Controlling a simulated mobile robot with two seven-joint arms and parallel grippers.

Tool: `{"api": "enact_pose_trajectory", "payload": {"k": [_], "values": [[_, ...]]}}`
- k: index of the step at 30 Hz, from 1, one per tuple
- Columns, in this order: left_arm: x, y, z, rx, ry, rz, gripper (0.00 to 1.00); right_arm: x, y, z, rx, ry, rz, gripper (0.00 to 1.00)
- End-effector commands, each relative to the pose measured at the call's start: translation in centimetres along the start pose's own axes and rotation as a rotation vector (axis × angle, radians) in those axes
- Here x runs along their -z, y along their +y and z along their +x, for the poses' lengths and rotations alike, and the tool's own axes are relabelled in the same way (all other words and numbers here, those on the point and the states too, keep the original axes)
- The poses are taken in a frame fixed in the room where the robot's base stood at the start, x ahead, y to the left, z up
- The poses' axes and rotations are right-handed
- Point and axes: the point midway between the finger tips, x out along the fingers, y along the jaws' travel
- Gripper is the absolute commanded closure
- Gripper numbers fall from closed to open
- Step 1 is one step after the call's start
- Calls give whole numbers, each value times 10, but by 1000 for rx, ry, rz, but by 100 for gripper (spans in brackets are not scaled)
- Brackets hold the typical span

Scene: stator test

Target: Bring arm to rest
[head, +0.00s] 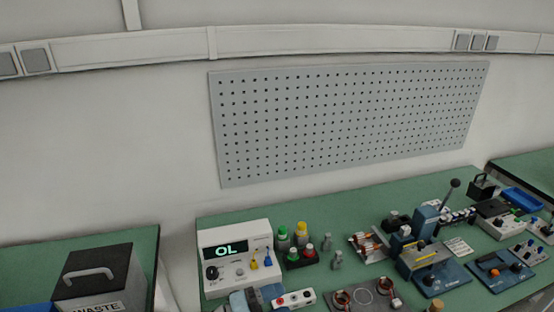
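Neither of my grippers nor any arm link that I can make out is in the head view. The green workbench (345,205) fills the lower right. A blue lever press (428,217) with a black-knobbed handle stands right of the middle. A stator-like part with copper windings (369,246) lies left of the press. The front of the bench is cut off by the lower picture edge.
A dark box marked WASTE (97,275) stands on a separate green table at the lower left. Small coloured-cap bottles (301,233) stand beside the meter. Several devices and a blue tray (521,200) crowd the right. A grey pegboard (340,120) hangs on the wall.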

Motion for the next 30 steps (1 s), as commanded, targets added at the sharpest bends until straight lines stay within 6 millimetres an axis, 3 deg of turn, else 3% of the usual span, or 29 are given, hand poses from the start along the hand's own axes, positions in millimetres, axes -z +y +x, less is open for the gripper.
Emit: {"api": "enact_pose_trajectory", "payload": {"k": [3,7,12,15,18,23,30], "values": [[0,-5,-32,190,-215,-250,43,8,0,-6,-1,0,-3,57],[-8,11,-84,336,-478,-528,43,14,0,-11,-2,-1,-5,57],[0,58,-166,433,-819,-895,43,20,0,-16,-3,-1,-9,57],[16,87,-207,447,-973,-1076,43,22,0,-18,-3,0,-11,57],[34,108,-236,443,-1076,-1208,43,24,0,-20,-4,1,-12,57],[48,124,-256,436,-1147,-1308,43,25,0,-21,-4,1,-13,57],[49,126,-257,435,-1152,-1317,43,25,1,-21,-4,1,-13,57]]}}
